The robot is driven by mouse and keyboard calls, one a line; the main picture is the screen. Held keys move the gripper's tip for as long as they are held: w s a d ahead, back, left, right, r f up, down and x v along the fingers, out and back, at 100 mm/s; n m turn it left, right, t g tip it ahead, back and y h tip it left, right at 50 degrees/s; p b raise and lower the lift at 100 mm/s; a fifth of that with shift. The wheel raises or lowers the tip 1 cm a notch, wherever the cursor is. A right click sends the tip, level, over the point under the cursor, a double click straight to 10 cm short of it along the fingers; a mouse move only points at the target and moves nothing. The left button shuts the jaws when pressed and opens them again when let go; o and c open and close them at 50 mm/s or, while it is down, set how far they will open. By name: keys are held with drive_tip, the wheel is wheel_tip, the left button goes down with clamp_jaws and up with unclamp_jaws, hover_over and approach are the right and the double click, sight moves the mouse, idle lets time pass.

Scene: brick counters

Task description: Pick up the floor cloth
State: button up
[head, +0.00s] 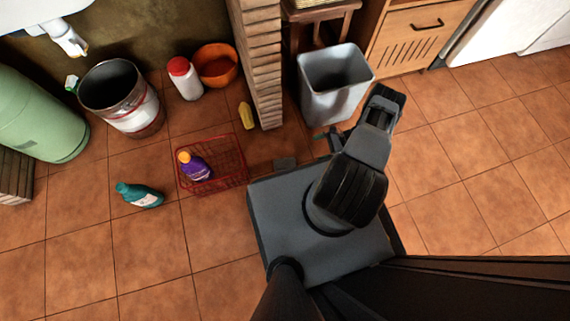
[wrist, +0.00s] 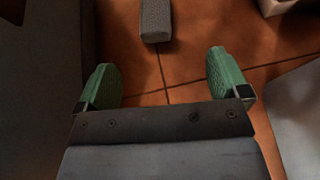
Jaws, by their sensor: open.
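A grey, textured, folded piece that looks like the floor cloth (head: 285,163) lies on the tiles just beyond the edge of my base in the head view. In the wrist view the cloth (wrist: 155,20) is at the top middle, ahead of my fingers and apart from them. My gripper (wrist: 166,78) is open, with its two green pads wide apart and only tiled floor between them. In the head view my gripper is mostly hidden behind my arm.
A grey bin (head: 330,90) stands close to my arm, beside a brick pillar (head: 258,60). A red wire basket (head: 212,186) holding a purple bottle (head: 194,166) is left of the cloth. A yellow item (head: 246,116) lies by the pillar. Open tiles lie at right.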

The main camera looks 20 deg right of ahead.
drive_tip(key=f, duration=0.1)
drive_tip(key=a+f, duration=0.1)
drive_tip(key=s+f, duration=0.1)
drive_tip(key=shift+a+f+m+t+b, duration=0.2)
drive_tip(key=shift+a+m+t+b, duration=0.1)
drive_tip(key=shift+m+b, duration=0.1)
drive_tip(key=b, duration=0.1)
approach(290, 162)
drive_tip(key=a, duration=0.1)
drive_tip(key=a+f, duration=0.1)
drive_tip(key=a, duration=0.1)
drive_tip(key=shift+w+f+y, duration=0.3)
drive_tip(key=shift+w+f, duration=0.05)
drive_tip(key=shift+f, duration=0.05)
drive_tip(key=shift+b+x, duration=0.9)
drive_tip(key=shift+x, duration=2.3)
drive_tip(key=shift+s, duration=0.15)
drive_tip(key=c, duration=1)
